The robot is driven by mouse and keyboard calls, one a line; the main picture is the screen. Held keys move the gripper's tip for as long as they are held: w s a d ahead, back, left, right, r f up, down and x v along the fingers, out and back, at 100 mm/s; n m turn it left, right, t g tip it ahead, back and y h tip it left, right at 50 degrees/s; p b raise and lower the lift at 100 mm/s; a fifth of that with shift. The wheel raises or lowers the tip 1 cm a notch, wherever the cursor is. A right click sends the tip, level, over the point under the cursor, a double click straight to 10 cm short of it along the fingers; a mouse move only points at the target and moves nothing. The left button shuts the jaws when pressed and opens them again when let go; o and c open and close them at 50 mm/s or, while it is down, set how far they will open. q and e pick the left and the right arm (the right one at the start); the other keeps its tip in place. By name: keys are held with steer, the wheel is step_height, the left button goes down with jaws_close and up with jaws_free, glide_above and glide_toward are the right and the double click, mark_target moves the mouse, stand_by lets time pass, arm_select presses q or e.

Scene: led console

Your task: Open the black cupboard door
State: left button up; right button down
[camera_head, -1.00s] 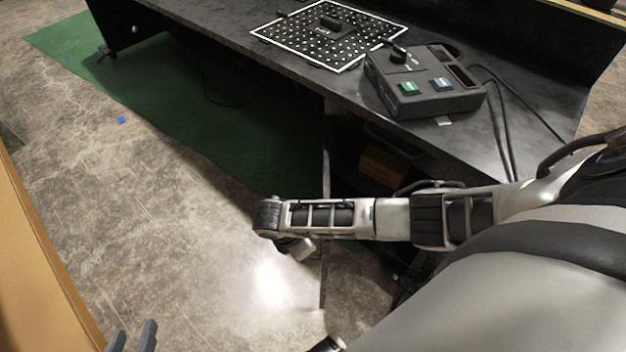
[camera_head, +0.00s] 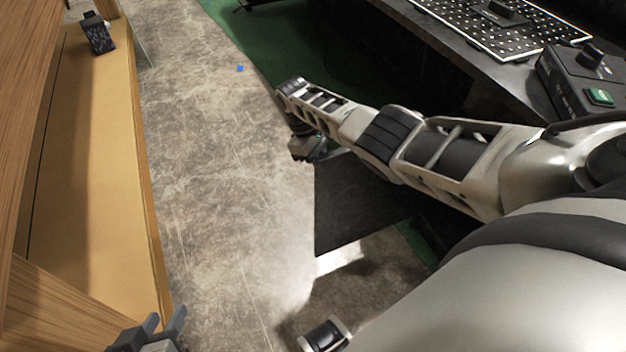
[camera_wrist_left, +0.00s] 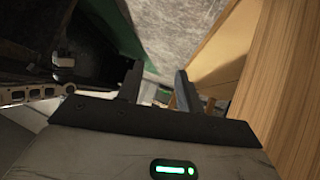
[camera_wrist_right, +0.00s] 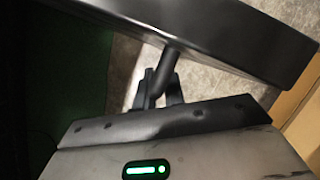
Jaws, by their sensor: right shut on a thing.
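The black cupboard door (camera_head: 355,208) stands swung out from under the black desk, its face partly hidden by my right arm in the head view. It also shows in the right wrist view as a black panel (camera_wrist_right: 215,38) across the top. My right gripper (camera_wrist_right: 160,88) is shut on the dark handle (camera_wrist_right: 167,62) of this door. In the head view the right gripper (camera_head: 305,148) is at the door's upper left corner, mostly covered. My left gripper (camera_head: 168,328) is open and empty at the bottom left; its two spread fingers also show in the left wrist view (camera_wrist_left: 158,88).
The black desk (camera_head: 455,45) at upper right carries a perforated board (camera_head: 490,22) and a control box (camera_head: 590,85). A wooden shelf unit (camera_head: 90,170) stands on the left, close to my left gripper. Concrete floor (camera_head: 215,170) lies clear between them.

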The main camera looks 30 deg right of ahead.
arm_select(q)
steer(key=shift+a+r+t, duration=0.2)
steer(key=shift+r+t, duration=0.2)
steer(key=shift+r, duration=0.05)
arm_select(e)
steer(key=shift+w+d, duration=0.15)
steer(key=shift+w, duration=0.45)
steer(key=c, duration=1.5)
jaws_free()
arm_select(q)
steer(key=shift+s+a+g+p, duration=0.3)
steer(key=shift+s+p, duration=0.05)
steer(key=shift+p, duration=0.35)
arm_select(e)
steer(key=shift+v, duration=8)
steer(key=shift+s+d, duration=0.1)
steer(key=shift+d, duration=0.05)
arm_select(q)
steer(key=shift+w+r, duration=0.1)
steer(key=shift+w, duration=0.05)
